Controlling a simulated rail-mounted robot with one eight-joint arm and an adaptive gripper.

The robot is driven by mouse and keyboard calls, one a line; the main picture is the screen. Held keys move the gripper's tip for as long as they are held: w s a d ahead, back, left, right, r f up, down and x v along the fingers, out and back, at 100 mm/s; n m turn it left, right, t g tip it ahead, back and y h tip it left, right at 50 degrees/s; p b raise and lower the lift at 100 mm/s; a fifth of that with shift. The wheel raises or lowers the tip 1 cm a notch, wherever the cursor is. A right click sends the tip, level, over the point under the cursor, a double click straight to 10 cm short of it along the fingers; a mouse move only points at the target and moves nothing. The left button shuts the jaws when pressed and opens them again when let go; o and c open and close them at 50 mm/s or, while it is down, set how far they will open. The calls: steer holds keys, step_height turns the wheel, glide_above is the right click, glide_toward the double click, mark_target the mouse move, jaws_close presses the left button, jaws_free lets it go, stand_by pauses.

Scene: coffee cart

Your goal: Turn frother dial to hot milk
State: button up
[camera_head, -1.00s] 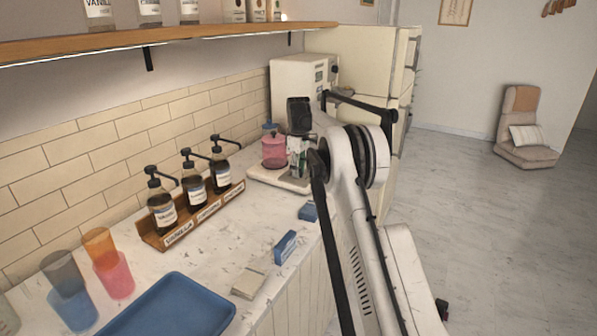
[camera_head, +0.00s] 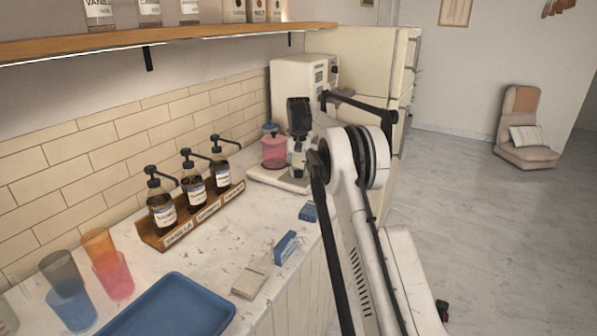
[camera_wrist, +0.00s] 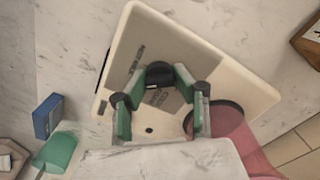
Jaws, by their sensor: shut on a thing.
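The frother has a pale flat base (camera_head: 262,176) on the counter at the back, with a pink pitcher (camera_head: 274,152) on it. In the wrist view the base (camera_wrist: 140,30) lies tilted, with the pink pitcher (camera_wrist: 240,140) at lower right. A round black dial (camera_wrist: 160,74) sits on the base between the green-padded fingers of my gripper (camera_wrist: 160,84), which is shut on it. The dial's setting cannot be read. In the head view my gripper (camera_head: 297,158) is at the frother's right side, and its fingertips and the dial are hidden.
A white machine (camera_head: 292,85) stands behind the frother. A wooden rack (camera_head: 205,213) with syrup pump bottles is along the wall. Blue boxes (camera_head: 287,246) lie near the counter's front edge. A blue tray (camera_head: 175,308) and coloured cups (camera_head: 113,274) are nearer.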

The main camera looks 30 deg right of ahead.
mark_target(298, 170)
steer(key=m, duration=0.3)
steer(key=shift+m, duration=2.3)
steer(key=o, duration=1.1)
steer(key=shift+o, duration=0.2)
step_height(298, 170, up, 12)
steer(key=shift+r, duration=0.1)
